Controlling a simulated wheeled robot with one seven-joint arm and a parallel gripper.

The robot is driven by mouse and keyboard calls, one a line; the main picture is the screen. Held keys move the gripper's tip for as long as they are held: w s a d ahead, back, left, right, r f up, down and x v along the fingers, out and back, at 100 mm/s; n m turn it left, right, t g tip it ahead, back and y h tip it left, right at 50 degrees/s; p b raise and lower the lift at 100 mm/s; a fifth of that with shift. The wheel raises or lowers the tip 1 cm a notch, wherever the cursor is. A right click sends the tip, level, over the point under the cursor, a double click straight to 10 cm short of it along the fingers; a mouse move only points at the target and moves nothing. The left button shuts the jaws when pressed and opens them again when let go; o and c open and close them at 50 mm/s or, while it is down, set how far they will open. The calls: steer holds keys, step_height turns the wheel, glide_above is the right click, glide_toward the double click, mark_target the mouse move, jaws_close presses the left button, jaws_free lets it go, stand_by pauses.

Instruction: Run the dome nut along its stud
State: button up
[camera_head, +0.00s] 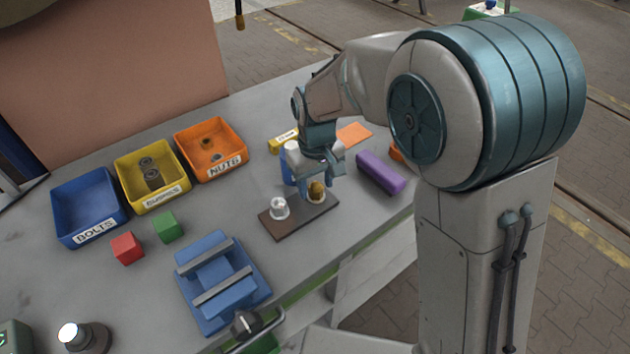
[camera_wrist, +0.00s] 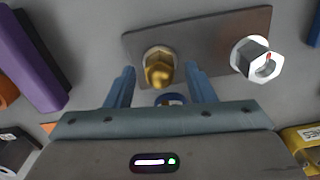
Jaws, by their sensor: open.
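The brass dome nut (camera_wrist: 160,71) sits on a pale round base on a dark brown plate (camera_wrist: 208,38); it also shows in the head view (camera_head: 317,189). Its stud is hidden beneath it. My gripper (camera_wrist: 160,68) is open, with one blue finger on each side of the nut in the wrist view. I see a gap on both sides, and I cannot tell how far down the fingers reach. In the head view my gripper (camera_head: 316,182) is low over the plate's right end.
Beside the plate are a purple block (camera_head: 380,173) and a blue-and-white cylinder (camera_head: 288,172). A blue fixture (camera_head: 250,265) stands at front left. Blue (camera_head: 62,229), yellow (camera_head: 125,176) and orange (camera_head: 184,143) bins line the back. Red (camera_head: 127,247) and green (camera_head: 167,227) cubes lie before them.

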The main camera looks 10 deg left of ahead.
steer(key=shift+a, duration=0.1)
steer(key=c, duration=1)
steer(key=shift+m, duration=0.5)
steer(key=m, duration=0.3)
steer(key=shift+m, duration=0.4)
steer(key=m, duration=0.4)
steer(key=shift+m, duration=0.3)
steer(key=m, duration=0.4)
steer(key=shift+r, duration=0.1)
steer(key=shift+w+m, duration=0.1)
steer(key=shift+m, duration=1.9)
steer(key=shift+r, duration=0.1)
